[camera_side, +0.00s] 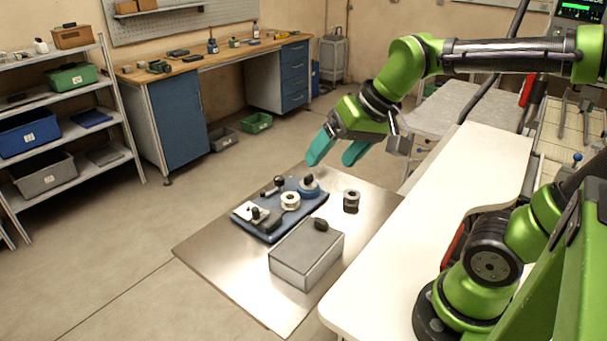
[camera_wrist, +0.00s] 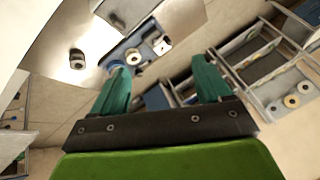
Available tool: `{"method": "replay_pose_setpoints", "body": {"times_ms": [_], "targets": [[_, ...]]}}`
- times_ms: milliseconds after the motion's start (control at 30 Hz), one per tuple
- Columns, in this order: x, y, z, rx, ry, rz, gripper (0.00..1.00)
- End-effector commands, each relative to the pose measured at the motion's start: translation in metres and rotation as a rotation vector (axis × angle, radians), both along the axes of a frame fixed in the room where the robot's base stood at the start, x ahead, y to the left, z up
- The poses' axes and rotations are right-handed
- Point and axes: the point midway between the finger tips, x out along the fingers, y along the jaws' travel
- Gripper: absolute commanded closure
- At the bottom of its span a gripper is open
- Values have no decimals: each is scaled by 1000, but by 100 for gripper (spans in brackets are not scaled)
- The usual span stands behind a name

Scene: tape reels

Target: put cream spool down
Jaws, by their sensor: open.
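The cream spool (camera_side: 290,201) is on the blue tray (camera_side: 268,233) on the metal table, its hole facing up. I cannot tell whether it sits on a peg. It also shows in the wrist view as a small pale ring (camera_wrist: 133,57). My gripper (camera_side: 334,163) is open, with nothing between its teal fingers. It hangs above the far part of the table, higher than the tray and apart from the spool. The fingers also show in the wrist view (camera_wrist: 161,64).
A blue spool (camera_side: 309,188) sits beside the cream one. A dark spool (camera_side: 351,202) stands on bare metal right of the tray. A white bench (camera_side: 425,225) borders the right.

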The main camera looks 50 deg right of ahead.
Motion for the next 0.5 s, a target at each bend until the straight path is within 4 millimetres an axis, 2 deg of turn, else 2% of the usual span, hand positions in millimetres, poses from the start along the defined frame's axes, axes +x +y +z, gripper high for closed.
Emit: {"method": "replay_pose_setpoints", "body": {"times_ms": [33, 100, 200, 500], "targets": [[-15, 5, -2, -1, -37, 18, 23], [-29, 10, -6, -2, -75, 39, 23], [-42, 14, -11, -6, -109, 56, 23], [-47, 15, -15, -8, -124, 65, 23]]}}
